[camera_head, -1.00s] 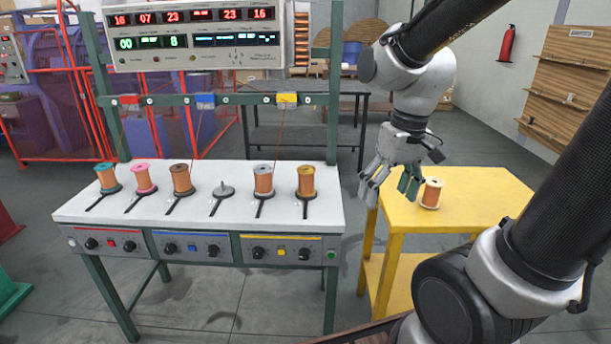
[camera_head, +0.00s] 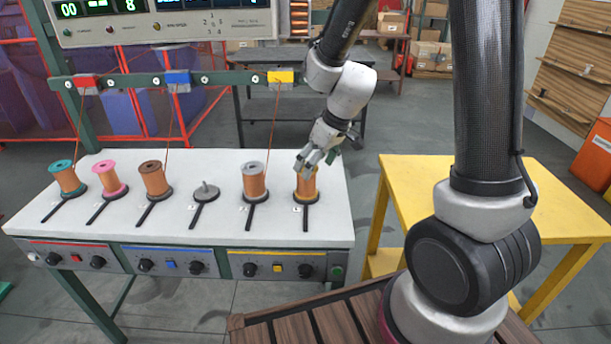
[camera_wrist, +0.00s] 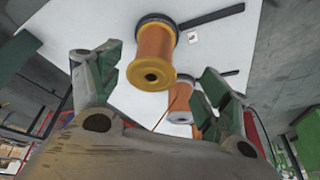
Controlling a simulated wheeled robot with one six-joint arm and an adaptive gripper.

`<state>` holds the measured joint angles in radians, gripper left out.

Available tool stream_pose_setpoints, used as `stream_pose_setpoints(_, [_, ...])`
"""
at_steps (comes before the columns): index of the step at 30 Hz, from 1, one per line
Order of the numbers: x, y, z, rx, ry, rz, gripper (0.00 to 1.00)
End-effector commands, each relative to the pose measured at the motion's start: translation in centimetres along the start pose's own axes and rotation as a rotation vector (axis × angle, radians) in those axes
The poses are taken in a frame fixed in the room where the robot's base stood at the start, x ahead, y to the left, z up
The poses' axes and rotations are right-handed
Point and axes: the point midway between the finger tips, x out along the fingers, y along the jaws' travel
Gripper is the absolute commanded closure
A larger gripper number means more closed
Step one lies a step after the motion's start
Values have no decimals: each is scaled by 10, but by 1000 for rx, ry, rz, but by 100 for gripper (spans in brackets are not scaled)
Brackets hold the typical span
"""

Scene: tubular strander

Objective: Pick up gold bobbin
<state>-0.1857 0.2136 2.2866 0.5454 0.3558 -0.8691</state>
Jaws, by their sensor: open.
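The gold bobbin (camera_head: 306,186), copper-wound with gold flanges, stands at the right end of the white table. My gripper (camera_head: 312,160) is just above it and covers its top in the head view. In the wrist view the gold bobbin (camera_wrist: 153,52) shows its gold end toward the camera, ahead of my gripper (camera_wrist: 165,82). The green-padded fingers are spread wide to either side and do not touch it.
The silver-topped bobbin (camera_head: 254,183) stands close to the left, with an empty spindle (camera_head: 205,192) beyond it. Brown (camera_head: 155,180), pink (camera_head: 108,180) and teal (camera_head: 67,178) bobbins stand further left. The yellow table (camera_head: 408,185) is at right, partly behind my arm.

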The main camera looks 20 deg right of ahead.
Motion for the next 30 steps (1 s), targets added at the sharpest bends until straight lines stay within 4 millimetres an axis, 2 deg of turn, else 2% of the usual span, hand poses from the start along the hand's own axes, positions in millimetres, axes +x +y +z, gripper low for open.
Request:
stream_pose_setpoints(5, [1, 4, -4, -67, 16, 19, 22])
stream_pose_setpoints(8, [9, 4, -4, -82, 15, 18, 22])
stream_pose_setpoints(22, [73, 9, -7, -79, 14, 18, 22])
stream_pose_setpoints(30, [78, 9, -8, -81, 16, 18, 22])
